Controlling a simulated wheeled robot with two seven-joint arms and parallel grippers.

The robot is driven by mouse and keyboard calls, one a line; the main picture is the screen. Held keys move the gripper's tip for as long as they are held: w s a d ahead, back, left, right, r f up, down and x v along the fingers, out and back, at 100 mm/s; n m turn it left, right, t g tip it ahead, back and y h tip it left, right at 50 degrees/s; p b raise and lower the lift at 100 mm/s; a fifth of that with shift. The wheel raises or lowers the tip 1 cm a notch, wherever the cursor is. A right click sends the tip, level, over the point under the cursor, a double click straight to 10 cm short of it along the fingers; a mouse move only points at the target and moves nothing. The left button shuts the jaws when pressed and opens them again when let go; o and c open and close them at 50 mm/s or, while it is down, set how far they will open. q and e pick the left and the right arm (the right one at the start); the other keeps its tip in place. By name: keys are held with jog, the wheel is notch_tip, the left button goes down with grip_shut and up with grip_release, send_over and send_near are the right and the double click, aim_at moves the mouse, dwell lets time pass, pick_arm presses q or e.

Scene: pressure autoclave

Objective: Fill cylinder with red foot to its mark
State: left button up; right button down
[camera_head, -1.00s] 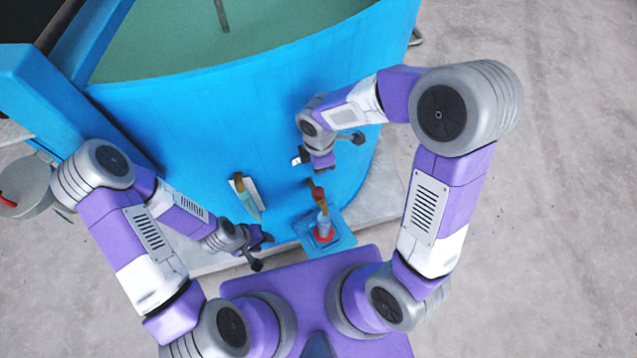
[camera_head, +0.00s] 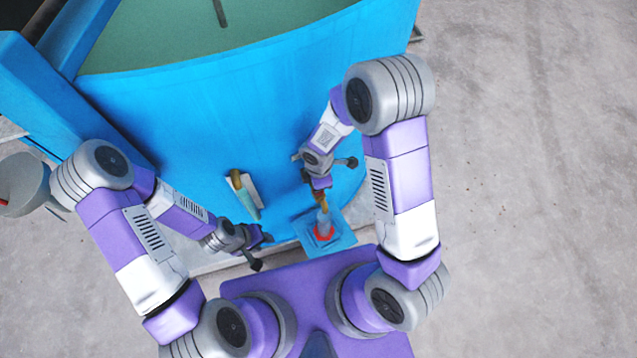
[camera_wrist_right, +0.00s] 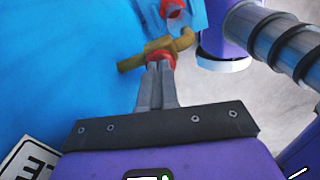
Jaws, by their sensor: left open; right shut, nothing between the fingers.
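The clear cylinder (camera_head: 323,215) stands upright on its red foot (camera_head: 323,232), on a small light-blue ledge (camera_head: 345,240) at the blue tank's base. Its mark and any liquid level are too small to tell. A brass tap (camera_head: 320,197) is above it, partly hidden by my right gripper (camera_head: 320,188). In the right wrist view, the shut, empty fingers (camera_wrist_right: 157,72) are at the red handle (camera_wrist_right: 161,56) of the brass tap (camera_wrist_right: 150,50); I cannot tell if they touch. The cylinder's red foot (camera_wrist_right: 173,8) shows beyond. My left gripper (camera_head: 268,238) is open and empty, left of the ledge.
The large blue tank (camera_head: 220,130) with greenish contents fills the back. A pale plate with a greenish tube and brass fitting (camera_head: 243,192) is on its wall, left of the tap. A grey round vessel (camera_head: 22,185) is at far left. Concrete floor (camera_head: 540,200) is clear at right.

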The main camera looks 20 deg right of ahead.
dwell(0.3)
notch_tip(320, 180, down, 2)
jog(key=shift+s+f+b, duration=0.1)
jog(key=shift+f+b, duration=0.15)
jog(key=shift+b, duration=0.95)
jog(key=shift+s, duration=0.3)
jog(key=shift+f, duration=0.1)
jog(key=shift+d+f, duration=0.1)
jog(key=shift+d, duration=0.05)
dwell(1.3)
jog(key=r+p, duration=0.2)
jog(key=r, duration=0.1)
jog(key=r+p, duration=0.1)
jog(key=shift+w+r, duration=0.3)
jog(key=shift+w, duration=0.05)
notch_tip(320, 180, up, 10)
jog(key=p, duration=0.1)
jog(key=shift+p, duration=0.4)
